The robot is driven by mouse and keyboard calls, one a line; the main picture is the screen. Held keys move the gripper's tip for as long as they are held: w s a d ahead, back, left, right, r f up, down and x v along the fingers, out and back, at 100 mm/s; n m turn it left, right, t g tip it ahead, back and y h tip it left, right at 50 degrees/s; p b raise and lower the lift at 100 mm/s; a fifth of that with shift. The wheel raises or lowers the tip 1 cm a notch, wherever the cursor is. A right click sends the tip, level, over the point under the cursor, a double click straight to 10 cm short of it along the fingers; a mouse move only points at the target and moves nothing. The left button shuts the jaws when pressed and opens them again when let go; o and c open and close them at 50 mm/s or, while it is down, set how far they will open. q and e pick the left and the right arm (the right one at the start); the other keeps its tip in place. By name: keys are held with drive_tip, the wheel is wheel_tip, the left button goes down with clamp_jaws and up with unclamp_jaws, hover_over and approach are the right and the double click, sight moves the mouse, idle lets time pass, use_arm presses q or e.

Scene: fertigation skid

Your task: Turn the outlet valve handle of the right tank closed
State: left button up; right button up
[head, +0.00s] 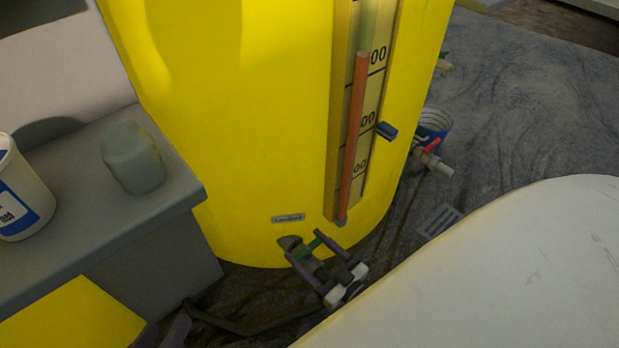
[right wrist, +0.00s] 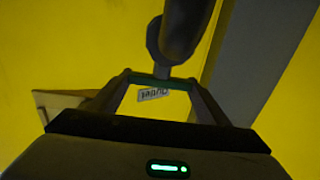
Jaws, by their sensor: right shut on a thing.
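The yellow tank (head: 230,120) fills the middle of the head view, with a level gauge on its front. Low on it is a small outlet valve with a green handle (head: 309,248), below a small label (head: 288,217). My right gripper (head: 312,250) is shut on this handle. In the right wrist view the green handle (right wrist: 150,80) spans between the fingers of my right gripper (right wrist: 152,84). It looks crosswise to the dark pipe (right wrist: 185,35) beside it; the fingers hide its ends. My left gripper (head: 175,330) shows only partly at the bottom left, apart from the valve.
A grey bench (head: 95,235) at the left bears a white tub (head: 20,195) and a grey-green block (head: 132,160). A dark hose (head: 250,328) lies on the floor in front of the tank. Behind it are a red-handled valve (head: 431,146) and a blue-and-white bucket (head: 435,124).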

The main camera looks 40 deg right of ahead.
use_arm(q)
drive_tip(key=shift+f, duration=0.25)
use_arm(e)
drive_tip(key=shift+m+h, duration=0.3)
drive_tip(key=shift+h, duration=0.2)
drive_tip(key=o, duration=1.1)
drive_tip(key=shift+c, duration=0.2)
